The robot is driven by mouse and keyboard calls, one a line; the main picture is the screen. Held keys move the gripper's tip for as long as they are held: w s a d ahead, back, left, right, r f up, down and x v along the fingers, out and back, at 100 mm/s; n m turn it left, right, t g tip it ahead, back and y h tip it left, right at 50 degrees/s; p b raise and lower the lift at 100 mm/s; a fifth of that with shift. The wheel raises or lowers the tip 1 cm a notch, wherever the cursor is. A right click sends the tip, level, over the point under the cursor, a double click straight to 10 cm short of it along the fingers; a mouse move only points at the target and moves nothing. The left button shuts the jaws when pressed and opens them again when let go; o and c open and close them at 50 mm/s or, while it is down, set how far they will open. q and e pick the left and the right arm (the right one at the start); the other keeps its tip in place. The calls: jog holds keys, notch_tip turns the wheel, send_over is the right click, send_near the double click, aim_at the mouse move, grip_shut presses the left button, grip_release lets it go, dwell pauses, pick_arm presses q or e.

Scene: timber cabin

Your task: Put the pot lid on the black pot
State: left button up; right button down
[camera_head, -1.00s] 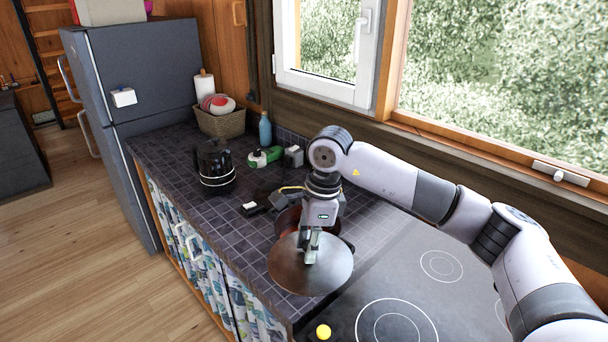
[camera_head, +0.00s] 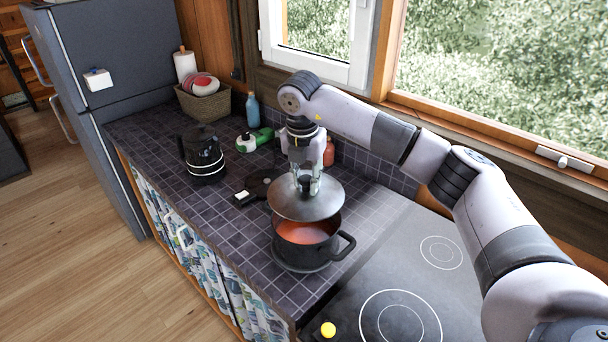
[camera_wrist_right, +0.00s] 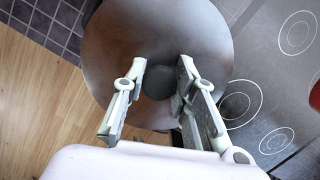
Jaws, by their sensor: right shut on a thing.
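The pot lid (camera_head: 326,202) is a round grey metal disc with a dark knob. My right gripper (camera_head: 306,188) is shut on its knob and holds the lid up, slightly tilted. The right wrist view shows the dark knob (camera_wrist_right: 160,80) between the two fingers and the lid (camera_wrist_right: 115,50) filling the middle. The black pot (camera_head: 300,257) stands on the tiled counter, its reddish-orange inside partly showing. The lid appears above the pot and overlaps its far rim in the picture; the front rim is uncovered. I cannot tell the exact gap. My left gripper is out of view.
A black stove top (camera_head: 400,290) lies right of the pot. A red bottle (camera_head: 329,152) is behind my gripper. Window wall bounds the right.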

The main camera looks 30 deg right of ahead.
jog(key=shift+s+f+b, duration=0.15)
jog(key=shift+f+b, duration=0.3)
jog(key=shift+f, duration=0.3)
jog(key=shift+f+b, duration=1.45)
jog(key=shift+f, duration=0.9)
jog(key=shift+f+b, duration=0.6)
jog(key=shift+f, duration=0.1)
jog(key=c, duration=1.2)
grip_release()
jog(key=shift+r, duration=0.1)
jog(key=r, duration=0.4)
jog(key=a+r, duration=0.1)
jog(key=r, duration=0.2)
jog(key=s+r, duration=0.1)
jog(key=r, duration=0.3)
jog(key=shift+a+r, duration=0.2)
jog(key=shift+r, duration=0.15)
